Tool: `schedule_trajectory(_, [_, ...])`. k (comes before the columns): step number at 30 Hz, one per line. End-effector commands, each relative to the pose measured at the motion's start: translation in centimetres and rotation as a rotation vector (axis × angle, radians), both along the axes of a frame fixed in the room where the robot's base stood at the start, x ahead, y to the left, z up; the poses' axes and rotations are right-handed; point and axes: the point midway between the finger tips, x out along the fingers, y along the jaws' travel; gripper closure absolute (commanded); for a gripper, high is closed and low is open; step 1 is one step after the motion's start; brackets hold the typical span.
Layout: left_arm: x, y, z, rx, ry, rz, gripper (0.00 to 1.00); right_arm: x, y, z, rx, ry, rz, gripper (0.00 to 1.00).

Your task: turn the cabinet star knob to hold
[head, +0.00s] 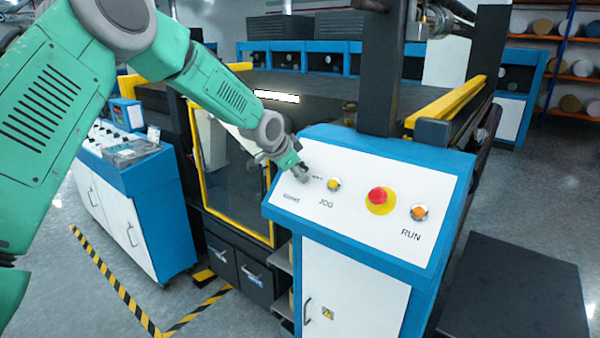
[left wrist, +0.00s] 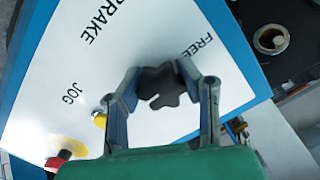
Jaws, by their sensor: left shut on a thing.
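The black star knob (left wrist: 160,86) sits on the white sloped face of the cabinet panel (head: 345,228). In the left wrist view its lobes lie between the two fingers of my left gripper (head: 301,173), which is shut on it. The word FREE is printed beside the knob and BRAKE farther off. The HOLD mark cannot be made out. In the head view the gripper covers most of the knob at the panel's upper left. My right gripper is not in view.
To the right on the panel are the JOG button (head: 334,184), a red emergency button (head: 379,197) on a yellow disc, and the RUN button (head: 419,212). A dark post (head: 381,85) rises behind the panel. A yellow-framed glass door (head: 232,170) stands left.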

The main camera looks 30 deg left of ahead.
Motion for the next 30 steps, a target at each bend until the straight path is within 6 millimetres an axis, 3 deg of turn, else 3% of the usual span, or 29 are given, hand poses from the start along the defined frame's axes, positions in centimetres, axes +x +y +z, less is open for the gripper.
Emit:
schedule_trajectory(1, [0.4,0.2,0.9,0.004,-0.02,0.0,0.98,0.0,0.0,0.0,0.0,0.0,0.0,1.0])
schedule_trajectory(8, [0.4,0.2,0.9,0.003,-0.02,0.0,0.98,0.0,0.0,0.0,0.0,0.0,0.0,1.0])
schedule_trajectory(9, [0.4,0.1,0.9,0.003,-0.02,0.0,0.63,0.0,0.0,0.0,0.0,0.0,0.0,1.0])
schedule_trajectory(11, [0.4,0.1,0.8,0.003,-0.019,0.001,0.46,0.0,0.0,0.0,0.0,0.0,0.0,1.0])
schedule_trajectory(22, [0.1,0.0,0.5,0.001,-0.006,0.0,0.46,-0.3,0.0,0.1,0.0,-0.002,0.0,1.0])
schedule_trajectory(30, [-3.0,0.1,4.1,0.001,-0.011,0.001,0.46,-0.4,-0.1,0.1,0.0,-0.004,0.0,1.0])
